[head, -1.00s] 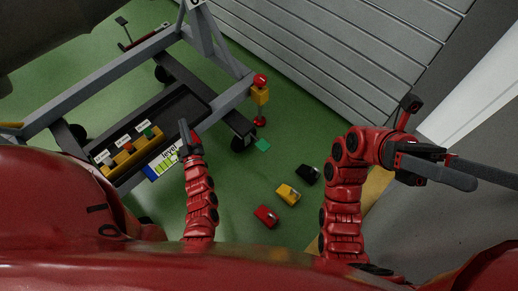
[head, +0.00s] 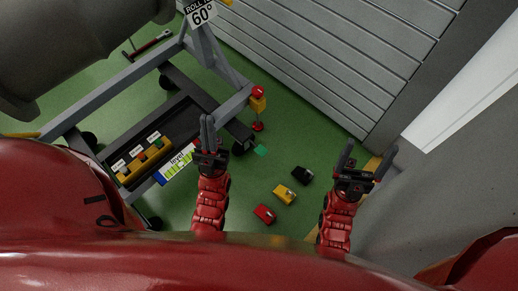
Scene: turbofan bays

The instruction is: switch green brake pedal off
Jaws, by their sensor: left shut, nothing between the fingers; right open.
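The small green brake pedal (head: 261,151) is low beside the black caster (head: 241,147) at the near right corner of the grey stand. It looks like a flat green tab; its on or off position is too small to tell. My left gripper (head: 207,122) is shut and empty, pointing away from me, to the left of the pedal in the picture and apart from it. My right gripper (head: 367,155) is open and empty, with its fingers spread, well to the right of the pedal.
The stand's frame (head: 130,80) carries a dark tray (head: 185,120) with a yellow block (head: 145,158) of coloured switches. Black (head: 302,175), yellow (head: 285,194) and red (head: 265,213) blocks lie on the green floor. A ribbed grey wall (head: 330,50) stands behind.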

